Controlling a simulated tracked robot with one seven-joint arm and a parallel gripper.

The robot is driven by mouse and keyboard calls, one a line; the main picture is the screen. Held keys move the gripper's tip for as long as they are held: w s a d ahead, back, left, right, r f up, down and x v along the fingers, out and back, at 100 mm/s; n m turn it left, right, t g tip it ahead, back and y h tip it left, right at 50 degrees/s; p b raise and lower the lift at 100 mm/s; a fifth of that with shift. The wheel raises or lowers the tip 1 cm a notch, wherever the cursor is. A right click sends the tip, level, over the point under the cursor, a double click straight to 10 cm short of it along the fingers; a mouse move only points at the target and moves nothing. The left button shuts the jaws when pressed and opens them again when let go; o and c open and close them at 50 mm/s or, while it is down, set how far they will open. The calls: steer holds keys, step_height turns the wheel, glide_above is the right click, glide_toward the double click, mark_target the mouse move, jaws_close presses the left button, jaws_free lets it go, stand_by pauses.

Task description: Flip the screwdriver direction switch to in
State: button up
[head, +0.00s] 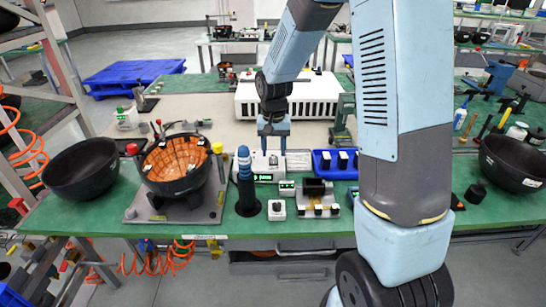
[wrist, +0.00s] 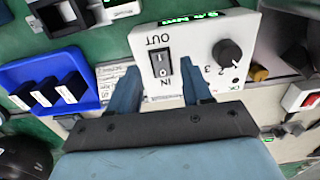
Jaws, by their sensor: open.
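I cannot tell for sure which side is pressed. The box also shows in the head view (head: 262,165), with a green display. My gripper (wrist: 158,80) is open and empty, its blue fingers on either side of the switch's lower part in the picture; contact cannot be told. In the head view my gripper (head: 273,145) is above the box. The screwdriver (head: 244,163) stands upright in a black holder.
A black knob (wrist: 228,52) sits beside the switch. A blue tray (head: 322,168) with black blocks is right of the box. A black bowl with an orange interior (head: 178,165) stands left. A white slotted chassis (head: 310,97) is behind.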

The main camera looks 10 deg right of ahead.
mark_target(274, 163)
steer(key=shift+f, duration=1.65)
steer(key=shift+c, duration=0.3)
